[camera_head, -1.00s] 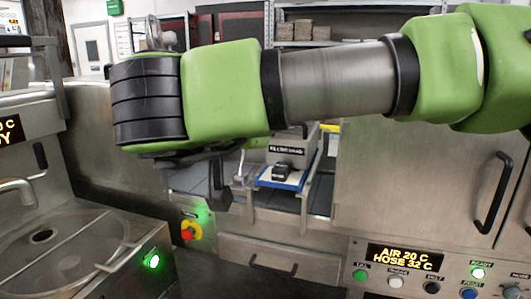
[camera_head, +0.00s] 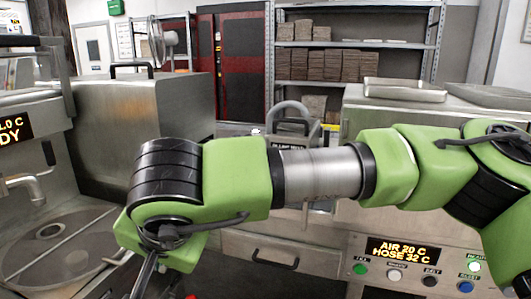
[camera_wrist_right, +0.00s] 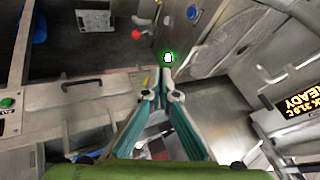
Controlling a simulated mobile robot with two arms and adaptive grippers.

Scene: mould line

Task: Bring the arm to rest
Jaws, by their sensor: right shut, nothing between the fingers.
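My right arm (camera_head: 320,174) reaches across the head view from the right edge, with its wrist at lower left. My right gripper points down there and is mostly cut off by the bottom edge. In the right wrist view its two teal-sided fingers (camera_wrist_right: 165,85) come together at the tips, shut with nothing between them. They point toward the steel machines, with a green lit button beyond the tips. My left gripper is in neither view.
A steel machine with a round basin (camera_head: 55,255) stands at left. A control panel (camera_head: 405,258) with a lit display and several buttons is at lower right. A steel box (camera_head: 140,115) and shelves of brown stacks (camera_head: 345,65) stand behind. The arm hides the middle counter.

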